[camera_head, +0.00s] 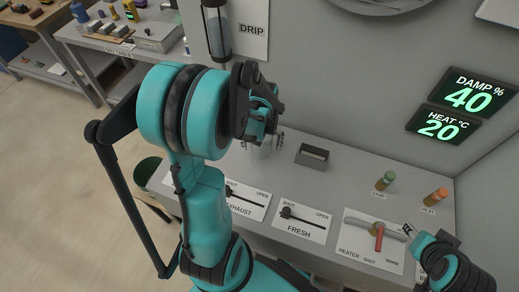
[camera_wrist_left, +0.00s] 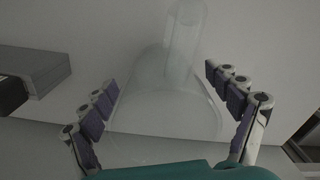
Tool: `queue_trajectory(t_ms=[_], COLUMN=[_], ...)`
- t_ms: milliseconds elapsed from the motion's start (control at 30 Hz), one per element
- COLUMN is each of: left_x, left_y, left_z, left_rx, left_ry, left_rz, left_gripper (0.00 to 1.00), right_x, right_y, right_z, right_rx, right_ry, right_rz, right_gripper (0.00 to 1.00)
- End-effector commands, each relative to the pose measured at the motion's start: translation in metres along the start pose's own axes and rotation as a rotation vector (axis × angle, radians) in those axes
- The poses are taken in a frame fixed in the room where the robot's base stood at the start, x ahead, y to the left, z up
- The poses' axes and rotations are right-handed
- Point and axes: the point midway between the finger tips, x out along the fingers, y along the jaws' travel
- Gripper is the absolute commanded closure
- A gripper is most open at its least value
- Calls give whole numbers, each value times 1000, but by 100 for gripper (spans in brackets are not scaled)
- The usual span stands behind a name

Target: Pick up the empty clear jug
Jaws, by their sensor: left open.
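The clear jug (camera_head: 259,150) stands on the grey counter below the DRIP sign, mostly hidden behind my left gripper in the head view. In the left wrist view the jug (camera_wrist_left: 165,95) is see-through, with a pale narrower part at the top, and no contents show. My left gripper (camera_head: 262,118) is open. In the wrist view its two fingers (camera_wrist_left: 165,105) are spread on either side of the jug, and I cannot tell whether they touch it. My right gripper (camera_head: 409,230) is by the heater lever at the lower right; its jaw state is unclear.
Exhaust and fresh sliders (camera_head: 302,218) and a red-handled heater lever (camera_head: 377,232) lie along the front. Green (camera_head: 386,180) and orange (camera_head: 436,196) pegs stand at right. A clear cylinder (camera_head: 216,35) hangs on the wall.

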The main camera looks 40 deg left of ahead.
Motion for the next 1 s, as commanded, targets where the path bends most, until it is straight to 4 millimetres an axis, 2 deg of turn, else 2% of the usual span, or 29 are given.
queue_trajectory(t_ms=[33, 100, 367, 500, 567, 1000], left_x=[9, 15, 16, 16, 16, 16], left_y=[0, 0, 0, 0, 0, 0], left_z=[0, 0, 0, 0, 0, 1], left_rx=[0, 0, 0, 0, 0, 0], left_ry=[0, 0, 0, 0, 0, 0], left_rz=[0, 0, 0, 0, 0, 0], left_gripper=[11, 11, 11, 45, 59, 60], right_x=[4, 5, 5, 5, 5, 5], right_y=[0, 0, 0, 0, 0, 0], right_z=[3, 4, 3, 3, 3, 3], right_rx=[0, 0, 0, 0, 0, 0], right_ry=[0, 0, 0, 0, 0, 0], right_rz=[0, 0, 0, 0, 0, 0], right_gripper=[60, 60, 60, 60, 60, 60])
